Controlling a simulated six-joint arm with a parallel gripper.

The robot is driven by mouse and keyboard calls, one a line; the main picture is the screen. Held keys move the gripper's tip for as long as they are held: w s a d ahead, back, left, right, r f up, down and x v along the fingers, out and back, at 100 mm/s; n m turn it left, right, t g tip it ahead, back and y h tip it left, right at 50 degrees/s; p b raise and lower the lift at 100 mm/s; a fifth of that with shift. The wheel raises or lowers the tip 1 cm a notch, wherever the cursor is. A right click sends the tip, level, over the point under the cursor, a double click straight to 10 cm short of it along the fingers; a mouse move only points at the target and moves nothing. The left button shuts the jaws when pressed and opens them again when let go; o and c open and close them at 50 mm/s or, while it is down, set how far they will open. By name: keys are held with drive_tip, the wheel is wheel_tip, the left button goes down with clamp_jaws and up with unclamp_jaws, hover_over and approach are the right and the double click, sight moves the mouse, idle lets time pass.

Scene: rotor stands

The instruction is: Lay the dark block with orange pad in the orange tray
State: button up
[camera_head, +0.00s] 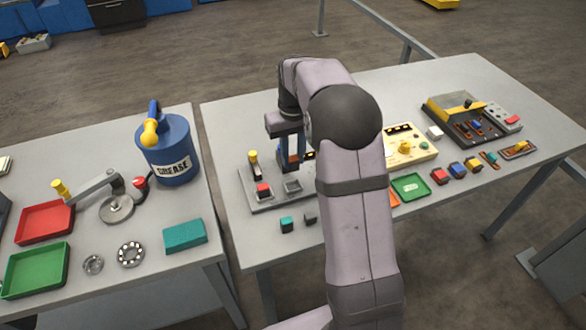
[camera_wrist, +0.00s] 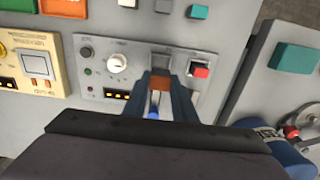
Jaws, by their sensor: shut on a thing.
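My gripper (camera_head: 289,160) is above the grey panel in the head view, with its fingers pointing down. In the wrist view its two blue fingertips (camera_wrist: 167,80) are shut on a small block with an orange-brown face (camera_wrist: 161,83). Most of the block is hidden between the fingers. The orange tray (camera_head: 393,198) is largely hidden behind my arm in the head view; part of it shows at the top left of the wrist view (camera_wrist: 65,8). My gripper is apart from the tray, to its left in the head view.
The grey panel (camera_head: 258,206) has a red-topped switch (camera_head: 263,190), a knob and a yellow-topped lever. A green tray (camera_head: 411,187) lies right of the orange one. A teal block (camera_head: 287,224) stands in front of the panel. A cream panel (camera_head: 405,146) is behind the trays.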

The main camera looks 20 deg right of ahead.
sight(293, 157)
drive_tip(key=shift+r, duration=0.8)
drive_tip(key=shift+r, duration=0.15)
drive_tip(key=shift+r+p, duration=1.35)
drive_tip(key=shift+p, duration=0.3)
